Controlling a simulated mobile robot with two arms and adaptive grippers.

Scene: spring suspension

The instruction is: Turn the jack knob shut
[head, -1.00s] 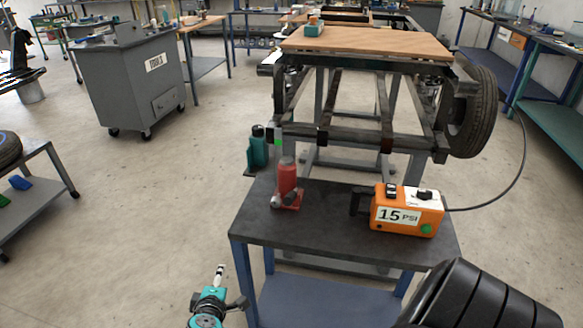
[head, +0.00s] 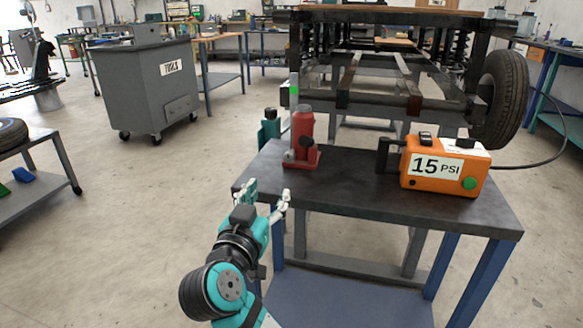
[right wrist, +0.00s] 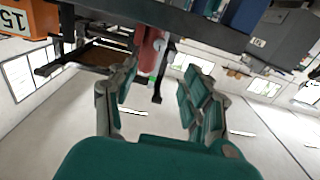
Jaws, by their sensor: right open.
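The red jack (head: 303,130) stands upright on the left part of the dark bench top (head: 370,205). Small dark and grey round parts show low on its front; the knob (head: 289,155) seems to be among them, but I cannot be sure which it is. My right gripper (head: 267,196) is open and empty, just off the bench's front left edge, nearer to me than the jack and apart from it. In the right wrist view the jack (right wrist: 150,48) shows beyond the open fingers (right wrist: 160,82). My left gripper is not in view.
An orange 15 PSI box (head: 443,168) stands on the bench's right, with a hose behind it. A teal object (head: 269,128) is behind the bench's left edge. A frame with a tyre (head: 503,100) stands behind. A grey tool cart (head: 145,90) is at left.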

